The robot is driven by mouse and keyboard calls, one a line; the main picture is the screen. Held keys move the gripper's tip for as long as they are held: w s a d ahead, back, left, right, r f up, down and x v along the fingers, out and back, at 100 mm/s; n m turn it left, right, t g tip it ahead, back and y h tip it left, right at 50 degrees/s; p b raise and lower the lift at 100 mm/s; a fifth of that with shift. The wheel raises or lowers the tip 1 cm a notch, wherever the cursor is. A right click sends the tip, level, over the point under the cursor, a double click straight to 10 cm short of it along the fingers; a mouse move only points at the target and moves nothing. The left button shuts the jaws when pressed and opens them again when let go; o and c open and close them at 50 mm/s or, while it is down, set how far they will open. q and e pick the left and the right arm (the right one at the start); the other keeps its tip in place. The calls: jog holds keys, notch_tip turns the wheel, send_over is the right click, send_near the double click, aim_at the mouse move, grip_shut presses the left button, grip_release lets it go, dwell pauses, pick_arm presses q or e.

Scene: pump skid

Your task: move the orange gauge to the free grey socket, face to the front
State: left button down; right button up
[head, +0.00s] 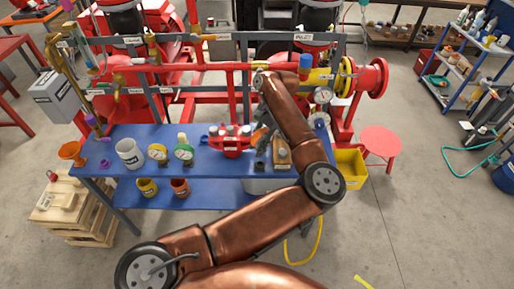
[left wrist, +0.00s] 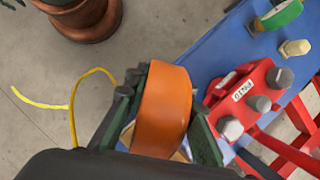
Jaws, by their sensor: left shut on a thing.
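The orange gauge (left wrist: 165,105) is between the dark fingers of my left gripper (left wrist: 158,125) in the left wrist view, its rounded orange side toward the camera. Its dial face is not visible. In the head view the gauge (head: 259,136) shows small above the blue bench, just right of the red block, with the left gripper (head: 262,142) partly behind my arm. My right gripper is not in view.
The red labelled block (head: 231,140) stands on the blue bench (head: 210,168). A yellow gauge (head: 157,153), a green gauge (head: 184,153) and a white mug (head: 130,154) stand to the left. A wooden block (head: 281,153) is close to the right. Red pipework rises behind.

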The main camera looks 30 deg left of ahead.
pick_arm(q)
jog(key=shift+w+a+f+m+t+y+b, duration=0.45)
jog(key=shift+w+a+f+m+b, duration=0.4)
jog(key=shift+f+m, duration=1)
jog(key=shift+w+a+f+m+t+y+b, duration=0.45)
jog(key=shift+w+f+m+b, duration=0.6)
jog(key=shift+f, duration=1.5)
jog(key=shift+w+a+f+m+t+y+b, duration=0.35)
jog(key=shift+w+a+f+m+b, duration=0.5)
jog(key=shift+f+m, duration=1)
jog(key=shift+d+f+n, duration=0.1)
jog(key=shift+f+n, duration=0.25)
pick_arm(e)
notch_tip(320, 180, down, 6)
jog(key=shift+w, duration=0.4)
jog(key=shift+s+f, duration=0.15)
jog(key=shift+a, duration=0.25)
pick_arm(q)
jog(key=shift+b, duration=0.65)
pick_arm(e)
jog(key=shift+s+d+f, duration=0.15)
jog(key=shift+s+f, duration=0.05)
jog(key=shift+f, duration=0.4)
